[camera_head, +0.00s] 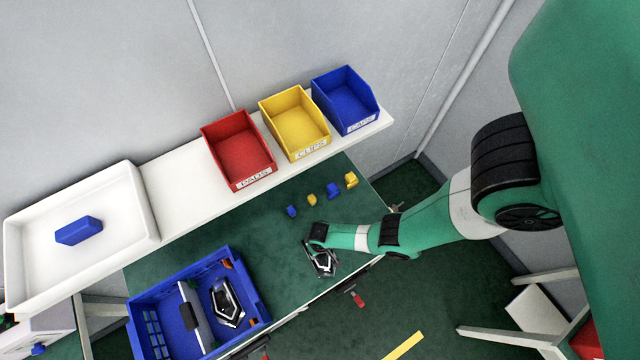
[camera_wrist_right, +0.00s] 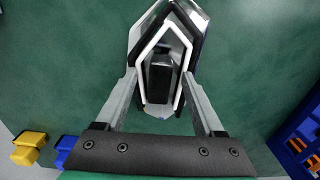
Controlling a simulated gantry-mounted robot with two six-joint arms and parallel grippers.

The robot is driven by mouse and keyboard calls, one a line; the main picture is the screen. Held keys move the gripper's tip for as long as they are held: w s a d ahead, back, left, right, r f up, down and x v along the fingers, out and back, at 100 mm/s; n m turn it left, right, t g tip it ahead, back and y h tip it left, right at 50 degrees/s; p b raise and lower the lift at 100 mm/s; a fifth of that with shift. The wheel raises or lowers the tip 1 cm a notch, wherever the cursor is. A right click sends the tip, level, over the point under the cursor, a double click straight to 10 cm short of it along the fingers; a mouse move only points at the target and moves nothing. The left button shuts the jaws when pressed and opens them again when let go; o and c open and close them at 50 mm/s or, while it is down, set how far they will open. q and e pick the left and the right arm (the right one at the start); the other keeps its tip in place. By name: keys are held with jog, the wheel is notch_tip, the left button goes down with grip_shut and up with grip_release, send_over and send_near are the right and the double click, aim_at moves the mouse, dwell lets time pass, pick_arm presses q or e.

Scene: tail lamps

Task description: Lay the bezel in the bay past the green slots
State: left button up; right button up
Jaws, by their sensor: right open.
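The bezel (camera_head: 322,257), a pointed black, white and silver lamp frame, lies on the green mat near its front edge. It also shows in the right wrist view (camera_wrist_right: 165,65). My right gripper (camera_wrist_right: 164,92) is open, with its fingers on either side of the bezel's lower part; I cannot tell whether they touch it. The blue crate (camera_head: 258,307) stands at the mat's left. A similar lamp part (camera_head: 227,303) lies in its right compartment, and small light-blue squares line its left one. I cannot make out green slots. My left gripper is not in view.
Small blue and yellow blocks (camera_head: 333,190) lie behind the bezel. Red (camera_head: 238,150), yellow (camera_head: 295,123) and blue (camera_head: 345,100) bins stand on the white shelf. A white tray (camera_head: 135,200) holds a blue block (camera_head: 79,231). The mat between crate and bezel is clear.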

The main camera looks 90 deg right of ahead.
grip_shut()
jog(key=shift+r, duration=0.15)
jog(key=shift+r+p, duration=0.25)
jog(key=shift+p, duration=0.15)
jog(key=r+p, duration=0.3)
jog(key=r, duration=0.1)
jog(key=shift+w+a+p, duration=0.1)
jog(key=shift+a+p, duration=0.1)
jog(key=shift+p, duration=0.2)
jog(key=w+a+r+p, duration=0.4)
jog(key=a+r+p, duration=0.3)
jog(key=a, duration=0.6)
jog(key=shift+w+r, duration=0.15)
jog(key=shift+r, duration=0.5)
